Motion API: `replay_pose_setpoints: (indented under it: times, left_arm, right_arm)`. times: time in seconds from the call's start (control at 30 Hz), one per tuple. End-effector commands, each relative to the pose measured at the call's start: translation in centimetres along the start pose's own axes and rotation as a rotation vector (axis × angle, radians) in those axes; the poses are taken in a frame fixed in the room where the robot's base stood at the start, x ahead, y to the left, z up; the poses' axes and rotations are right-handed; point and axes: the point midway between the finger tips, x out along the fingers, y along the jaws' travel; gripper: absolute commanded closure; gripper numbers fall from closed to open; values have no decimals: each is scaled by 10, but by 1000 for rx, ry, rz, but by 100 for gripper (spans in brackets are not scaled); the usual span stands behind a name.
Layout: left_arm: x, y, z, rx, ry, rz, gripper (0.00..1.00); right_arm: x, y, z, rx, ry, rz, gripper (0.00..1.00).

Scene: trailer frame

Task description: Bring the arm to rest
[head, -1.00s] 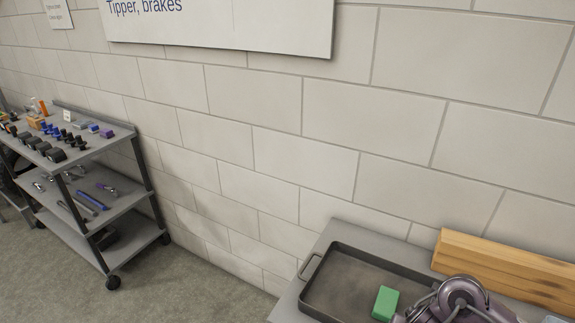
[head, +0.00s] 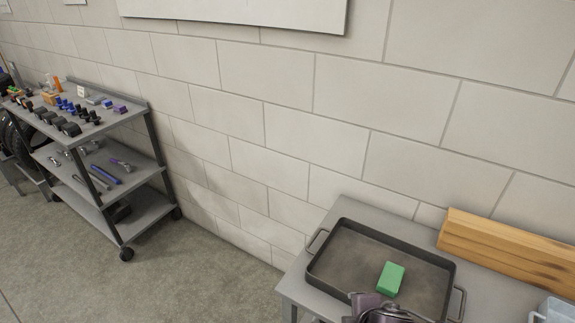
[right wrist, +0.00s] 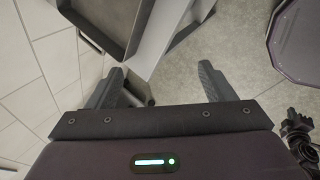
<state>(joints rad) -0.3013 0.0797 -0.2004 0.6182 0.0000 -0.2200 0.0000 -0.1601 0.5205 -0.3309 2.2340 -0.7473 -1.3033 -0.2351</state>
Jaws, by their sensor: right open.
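My right gripper (right wrist: 160,82) is open in the right wrist view, its two dark fingers spread with nothing between them. Floor and grey metal framework show past the fingertips. In the head view only a purple-grey part of my arm (head: 372,306) shows, at the bottom edge in front of the tray; its fingers are not seen there. A green block (head: 391,278) lies in the dark metal tray (head: 345,250). My left gripper is in neither view.
The tray stands on a grey table (head: 300,287) against the block wall, with a wooden beam (head: 500,248) at the right and a pale bin (head: 553,310) at the corner. A tool cart (head: 140,215) stands left. Floor between is clear.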

Motion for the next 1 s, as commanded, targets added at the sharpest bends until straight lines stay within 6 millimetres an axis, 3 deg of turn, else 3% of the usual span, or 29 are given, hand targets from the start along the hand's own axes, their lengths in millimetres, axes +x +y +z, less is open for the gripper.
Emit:
replay_pose_setpoints:
  times: [0.07, 0.2, 0.6, 1.0]
  left_arm:
    - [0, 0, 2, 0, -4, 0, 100]
    - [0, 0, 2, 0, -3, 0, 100]
    - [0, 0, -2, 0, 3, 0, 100]
    - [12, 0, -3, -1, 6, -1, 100]
  right_arm:
    - [-12, -4, -4, 243, 2, -10, 24]
    - [-28, -12, 7, 619, -31, -44, 24]
    - [-63, -61, 48, 1400, -184, -184, 24]
    - [53, -108, 50, 1387, -215, -217, 24]
